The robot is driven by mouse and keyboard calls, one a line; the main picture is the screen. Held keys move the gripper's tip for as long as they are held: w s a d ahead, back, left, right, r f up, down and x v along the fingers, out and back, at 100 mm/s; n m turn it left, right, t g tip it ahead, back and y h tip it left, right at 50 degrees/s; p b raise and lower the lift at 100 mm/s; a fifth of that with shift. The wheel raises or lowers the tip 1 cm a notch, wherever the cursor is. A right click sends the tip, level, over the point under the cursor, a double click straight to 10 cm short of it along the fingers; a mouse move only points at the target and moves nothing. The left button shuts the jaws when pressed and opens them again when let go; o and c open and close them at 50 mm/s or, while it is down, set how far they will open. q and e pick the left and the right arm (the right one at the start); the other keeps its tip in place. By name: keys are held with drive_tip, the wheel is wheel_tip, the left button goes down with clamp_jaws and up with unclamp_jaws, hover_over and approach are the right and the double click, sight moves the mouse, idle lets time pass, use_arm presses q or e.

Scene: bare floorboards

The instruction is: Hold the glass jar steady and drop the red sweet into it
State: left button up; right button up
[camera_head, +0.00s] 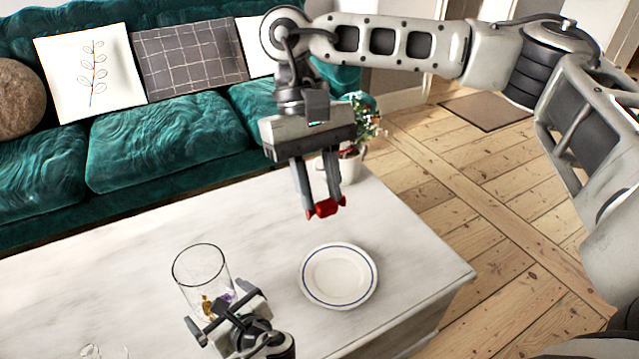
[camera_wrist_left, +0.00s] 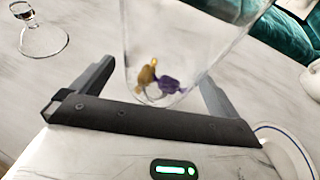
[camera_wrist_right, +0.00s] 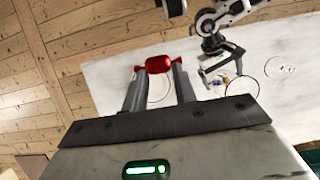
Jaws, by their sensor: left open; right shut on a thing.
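The clear glass jar (camera_head: 201,262) stands upright on the white table, with a yellow sweet and a purple sweet at its bottom. It also shows in the left wrist view (camera_wrist_left: 190,45). My left gripper (camera_head: 228,309) is open at the near side of the jar, with its fingers on either side of the jar's lower part; I cannot tell if they touch it. My right gripper (camera_head: 321,205) is shut on the red sweet (camera_head: 325,208) and holds it above the table, right of the jar and behind the plate. The red sweet also shows between the fingertips in the right wrist view (camera_wrist_right: 159,64).
A white plate with a blue rim (camera_head: 339,302) lies right of the jar. A potted plant (camera_head: 352,166) stands at the back right of the marble table (camera_head: 100,270). A glass foot with a stem (camera_wrist_left: 44,38) shows left of the jar. A green sofa (camera_head: 165,140) is behind.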

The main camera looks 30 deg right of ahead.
use_arm(q)
drive_tip(key=shift+b+x, duration=0.4)
drive_tip(key=shift+x, duration=0.55)
drive_tip(key=c, duration=1.3)
drive_tip(key=o, duration=1.3)
drive_tip(key=shift+s, duration=0.1)
